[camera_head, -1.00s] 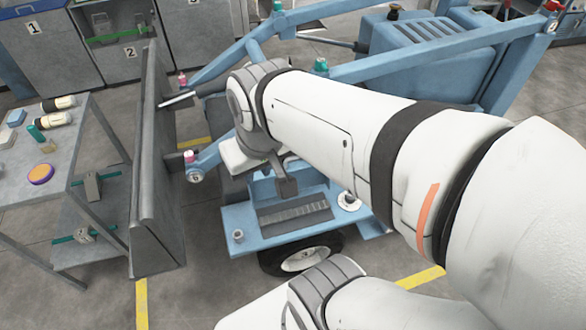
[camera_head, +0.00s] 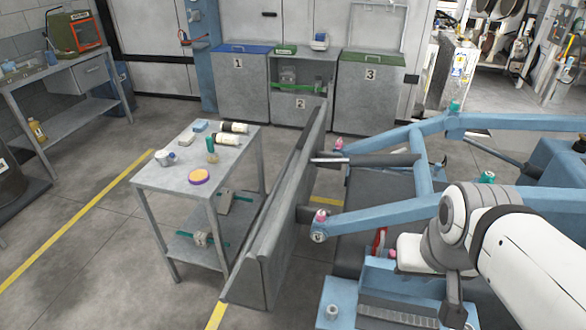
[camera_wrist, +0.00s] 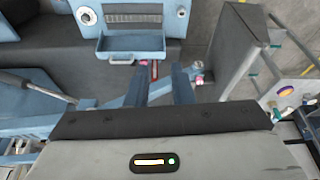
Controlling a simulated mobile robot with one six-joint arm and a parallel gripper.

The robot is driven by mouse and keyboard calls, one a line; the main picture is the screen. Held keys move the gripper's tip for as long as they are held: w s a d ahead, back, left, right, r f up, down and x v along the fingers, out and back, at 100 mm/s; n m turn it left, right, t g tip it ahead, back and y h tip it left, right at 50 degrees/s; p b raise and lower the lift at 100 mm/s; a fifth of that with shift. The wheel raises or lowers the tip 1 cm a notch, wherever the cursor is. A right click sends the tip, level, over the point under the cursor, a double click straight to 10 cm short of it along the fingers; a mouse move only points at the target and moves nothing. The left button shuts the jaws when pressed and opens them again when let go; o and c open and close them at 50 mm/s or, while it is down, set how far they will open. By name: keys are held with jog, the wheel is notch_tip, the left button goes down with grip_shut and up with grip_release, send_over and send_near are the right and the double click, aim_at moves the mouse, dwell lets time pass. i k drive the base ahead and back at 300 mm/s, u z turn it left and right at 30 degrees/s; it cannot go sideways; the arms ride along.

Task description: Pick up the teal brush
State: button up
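The teal brush (camera_head: 211,148) is small, with a teal upper part and a tan lower part. It is on the grey side table, left of centre in the head view, among other small items. My gripper (camera_wrist: 160,75) shows two blue fingers apart in the wrist view, with nothing between them. In the head view my wrist is at the right, over the blue machine and far from the brush. I cannot make out the brush in the wrist view.
The grey table (camera_head: 165,180) also holds a purple-and-yellow disc (camera_head: 200,176) and white bottles (camera_head: 227,139). A tall grey panel (camera_head: 285,215) stands between the table and the blue machine (camera_head: 385,215). Numbered bins (camera_head: 243,88) stand behind. The floor left of the table is clear.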

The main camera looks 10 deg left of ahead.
aim_at(211, 156)
jog(key=u, duration=0.45)
jog(key=k, duration=0.65)
jog(key=u, duration=0.8)
jog(key=k, duration=0.75)
jog(key=u, duration=0.8)
jog(key=i, duration=2.9)
jog(key=z, duration=1)
jog(key=i, duration=1.25)
jog(key=z, duration=1.1)
jog(key=i, duration=0.35)
jog(key=z, duration=0.1)
jog(key=k, duration=0.6)
